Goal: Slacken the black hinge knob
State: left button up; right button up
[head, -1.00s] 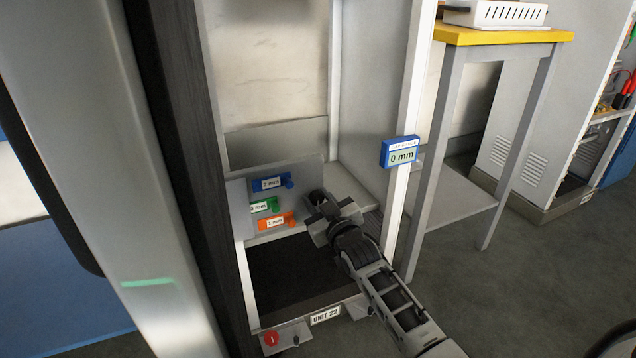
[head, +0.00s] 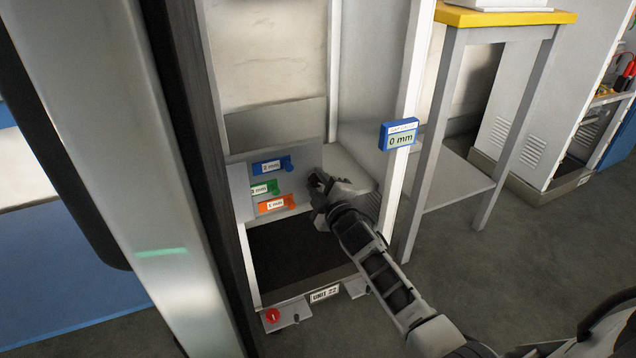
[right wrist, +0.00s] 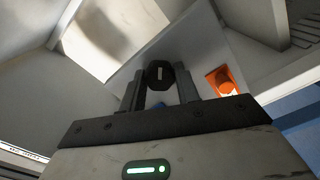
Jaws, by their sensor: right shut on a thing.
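The black hinge knob (right wrist: 159,74) shows in the right wrist view as a dark, faceted knob with a pale mark on its face. It sits between the two fingers of my right gripper (right wrist: 160,88), which is shut on it. In the head view my right gripper (head: 318,187) reaches into the open dispenser frame, just right of the coloured tags. The knob is hard to make out there behind the gripper. My left gripper is not in view.
Blue (head: 268,166), green (head: 262,188) and orange (head: 275,204) tags sit on the panel left of the gripper. A blue display (head: 398,134) reading 0 mm is on the white post. A red knob (head: 272,315) is low in front. A yellow-topped table (head: 506,18) stands right.

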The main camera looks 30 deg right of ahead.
jog(key=n, duration=0.3)
jog(key=shift+d+n+b, duration=0.25)
jog(key=shift+n+b, duration=0.05)
jog(key=shift+n, duration=0.1)
jog(key=n, duration=0.3)
jog(key=shift+r+b, duration=0.1)
jog(key=shift+b, duration=0.3)
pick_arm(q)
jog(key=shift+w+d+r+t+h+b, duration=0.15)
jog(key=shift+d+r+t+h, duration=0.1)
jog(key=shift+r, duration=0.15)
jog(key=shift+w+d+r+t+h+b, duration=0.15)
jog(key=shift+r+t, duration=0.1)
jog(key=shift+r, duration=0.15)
pick_arm(e)
jog(key=n, duration=0.3)
jog(key=shift+d+r, duration=0.1)
jog(key=shift+r, duration=0.05)
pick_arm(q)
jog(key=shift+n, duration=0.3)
pick_arm(e)
jog(key=shift+n, duration=0.3)
jog(key=shift+r, duration=0.1)
jog(key=o, duration=1)
jog(key=shift+c, duration=0.2)
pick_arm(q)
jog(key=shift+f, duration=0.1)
pick_arm(e)
jog(key=shift+f, duration=0.2)
